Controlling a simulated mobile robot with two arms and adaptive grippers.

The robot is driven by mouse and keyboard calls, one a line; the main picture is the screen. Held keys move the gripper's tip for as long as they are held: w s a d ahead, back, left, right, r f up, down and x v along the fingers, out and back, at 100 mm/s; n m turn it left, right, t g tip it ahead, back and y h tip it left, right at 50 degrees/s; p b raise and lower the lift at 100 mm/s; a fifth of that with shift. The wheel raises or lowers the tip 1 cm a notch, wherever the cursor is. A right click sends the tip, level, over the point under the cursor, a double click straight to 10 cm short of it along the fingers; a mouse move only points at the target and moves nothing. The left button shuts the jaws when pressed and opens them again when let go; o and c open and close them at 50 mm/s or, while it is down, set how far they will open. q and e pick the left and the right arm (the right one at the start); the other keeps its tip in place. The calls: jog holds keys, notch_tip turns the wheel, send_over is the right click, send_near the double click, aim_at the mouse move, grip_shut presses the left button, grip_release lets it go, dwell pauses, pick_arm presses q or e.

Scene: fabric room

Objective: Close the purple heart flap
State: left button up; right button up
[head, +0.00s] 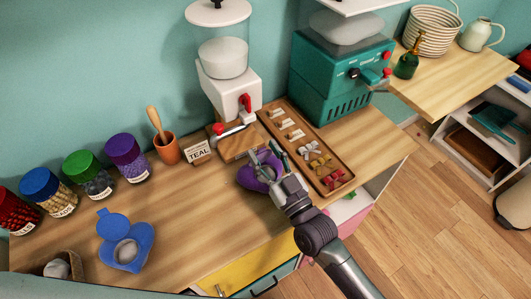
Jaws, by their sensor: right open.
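The purple heart (246,177) lies on the wooden counter, right of centre, in front of a small wooden board. My right gripper (266,156) is directly over it, with its fingers apart and nothing visible held between them. The gripper and wrist hide much of the heart. I cannot tell how its flap stands, or whether the fingers touch it. My left gripper is not in view.
A blue heart (141,252) with a raised flap and a pale round filling lies at the left. A wooden tray (347,180) of bows and small pieces is right of the gripper. A TEAL sign (198,151) and white dispenser (236,95) stand behind. The counter's middle is clear.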

jog(key=v, duration=1.2)
dwell(0.4)
